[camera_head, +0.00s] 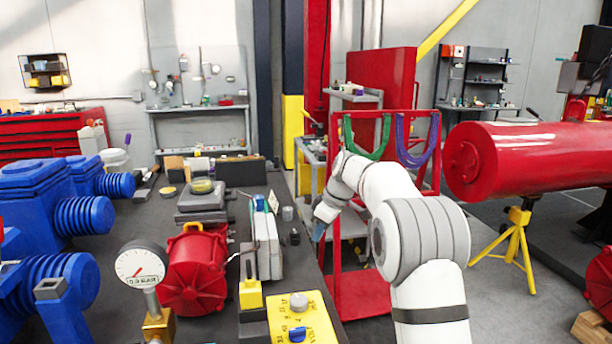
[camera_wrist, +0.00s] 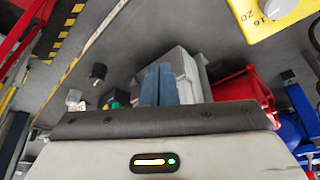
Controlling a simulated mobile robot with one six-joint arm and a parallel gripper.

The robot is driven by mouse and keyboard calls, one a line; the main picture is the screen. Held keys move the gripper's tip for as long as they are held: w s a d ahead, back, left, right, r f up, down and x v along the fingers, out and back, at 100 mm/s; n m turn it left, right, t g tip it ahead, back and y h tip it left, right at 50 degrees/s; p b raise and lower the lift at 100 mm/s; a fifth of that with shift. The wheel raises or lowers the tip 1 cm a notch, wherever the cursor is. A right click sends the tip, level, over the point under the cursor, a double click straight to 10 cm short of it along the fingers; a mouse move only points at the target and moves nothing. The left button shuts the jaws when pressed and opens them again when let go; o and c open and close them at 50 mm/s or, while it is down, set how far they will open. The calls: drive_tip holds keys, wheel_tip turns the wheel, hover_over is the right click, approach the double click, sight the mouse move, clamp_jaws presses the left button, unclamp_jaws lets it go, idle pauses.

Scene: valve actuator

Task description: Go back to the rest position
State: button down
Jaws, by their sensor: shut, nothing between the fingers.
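My gripper (camera_head: 319,230) shows in the head view at the end of my white arm, right of the workbench's edge. It points downward, and its bluish fingertips are small there. In the wrist view my gripper's two blue fingers (camera_wrist: 158,85) stand side by side, shut with nothing between them. The gripper appears apart from the things on the bench. The grey-white case (camera_head: 267,246) on the bench lies to its left, and it shows behind the fingers in the wrist view (camera_wrist: 187,76).
The dark workbench (camera_head: 222,322) holds a yellow dial box (camera_head: 303,319), a pressure gauge (camera_head: 141,266), a red valve actuator (camera_head: 194,271) and blue valve bodies (camera_head: 40,219). A red frame (camera_head: 336,262) stands close behind my arm. A large red cylinder (camera_head: 540,160) lies at right.

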drive_tip(key=s+d+r+m+h+p, duration=0.1)
drive_tip(key=s+d+r+m, duration=0.15)
drive_tip(key=s, duration=0.65)
drive_tip(key=s+d+r+m+h, duration=0.15)
drive_tip(key=s+d+m, duration=0.25)
drive_tip(key=s, duration=0.5)
drive_tip(key=s+d+f+m, duration=0.2)
drive_tip(key=s+m, duration=0.1)
drive_tip(key=s, duration=0.8)
drive_tip(key=s+d+f+m+h+p, duration=0.1)
drive_tip(key=s+d+f+m, duration=0.2)
drive_tip(key=s, duration=0.9)
drive_tip(key=shift+f+t, duration=0.15)
drive_tip(key=shift+t, duration=0.15)
